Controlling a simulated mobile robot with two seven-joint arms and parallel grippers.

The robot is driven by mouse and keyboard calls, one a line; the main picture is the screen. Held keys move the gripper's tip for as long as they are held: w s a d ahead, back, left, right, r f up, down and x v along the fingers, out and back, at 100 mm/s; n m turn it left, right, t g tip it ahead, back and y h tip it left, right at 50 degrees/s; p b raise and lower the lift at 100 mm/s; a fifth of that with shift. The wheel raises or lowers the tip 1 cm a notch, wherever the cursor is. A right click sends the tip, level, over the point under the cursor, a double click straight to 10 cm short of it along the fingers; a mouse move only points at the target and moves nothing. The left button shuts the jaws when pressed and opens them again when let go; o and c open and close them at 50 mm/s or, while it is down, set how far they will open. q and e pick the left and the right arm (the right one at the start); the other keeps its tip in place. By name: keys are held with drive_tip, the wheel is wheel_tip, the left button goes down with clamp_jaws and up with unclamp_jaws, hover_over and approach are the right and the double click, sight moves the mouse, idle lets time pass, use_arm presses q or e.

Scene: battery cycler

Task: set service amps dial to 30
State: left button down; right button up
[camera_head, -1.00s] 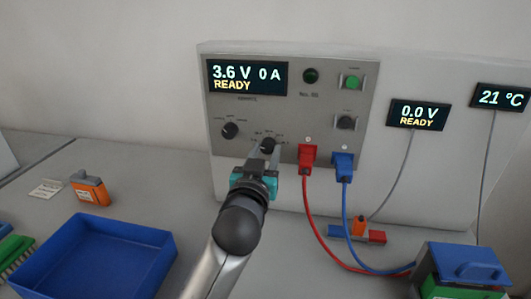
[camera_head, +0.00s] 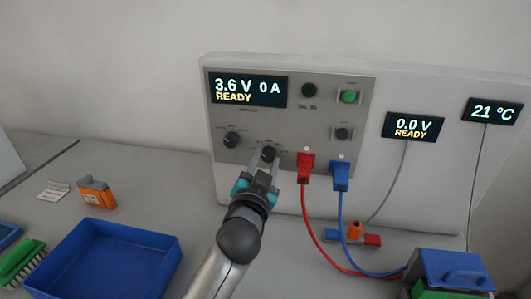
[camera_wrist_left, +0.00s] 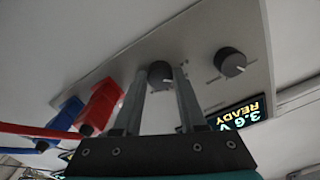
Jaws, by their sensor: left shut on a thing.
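The cycler panel (camera_head: 325,110) stands at the back, its display (camera_head: 248,91) reading 3.6 V, 0 A, READY. A black dial (camera_head: 268,153) sits low on the panel, left of the red plug, with small markings too small to read. My left gripper (camera_head: 265,165) is shut on this dial, one finger on each side; the dial also shows between the fingers in the left wrist view (camera_wrist_left: 160,73). A second black dial (camera_head: 232,139) sits to its left, untouched; it is at the upper right in the left wrist view (camera_wrist_left: 230,62). My right gripper is not in view.
A red plug (camera_head: 305,167) and a blue plug (camera_head: 340,175) with cables sit close right of the gripper. A blue tray (camera_head: 115,262), an orange item (camera_head: 95,192) and a green brush (camera_head: 20,262) lie left. A blue-topped box (camera_head: 455,268) stands front right.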

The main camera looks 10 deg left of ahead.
use_arm(q)
drive_tip(key=m+p, duration=0.1)
drive_tip(key=m, duration=0.1)
drive_tip(key=m+p, duration=0.1)
drive_tip(key=m, duration=0.1)
drive_tip(key=shift+r+m+p, duration=0.2)
drive_tip(key=shift+m+p, duration=0.2)
drive_tip(key=m+p, duration=0.2)
drive_tip(key=m, duration=0.2)
drive_tip(key=shift+m, duration=0.3)
drive_tip(key=m+p, duration=0.2)
drive_tip(key=m, duration=0.3)
drive_tip(key=shift+m+p, duration=0.85)
drive_tip(key=shift+m, duration=1.25)
drive_tip(key=c, duration=0.5)
unclamp_jaws()
drive_tip(key=shift+w, duration=0.1)
drive_tip(key=shift+o, duration=0.2)
